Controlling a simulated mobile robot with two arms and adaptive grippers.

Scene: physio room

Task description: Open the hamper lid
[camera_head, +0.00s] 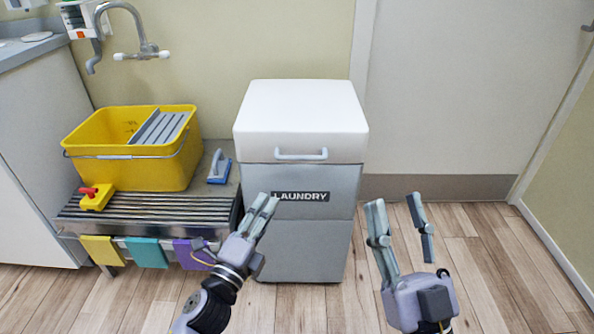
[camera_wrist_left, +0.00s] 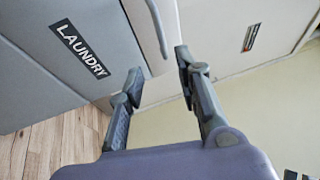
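The laundry hamper (camera_head: 305,245) is a grey box with a black LAUNDRY label (camera_head: 301,197); it stands against the wall in the middle of the head view. Its white lid (camera_head: 300,108) lies shut on top. My right gripper (camera_head: 394,200) is open and empty, to the right of the hamper.
A yellow bucket (camera_head: 125,178) stands on a slatted bench (camera_head: 150,208) left of the hamper, with a blue-grey brush (camera_head: 219,170) near it. Coloured cloths (camera_head: 148,252) hang from the bench front. A pale door (camera_head: 460,90) is at the right. The floor at right is clear.

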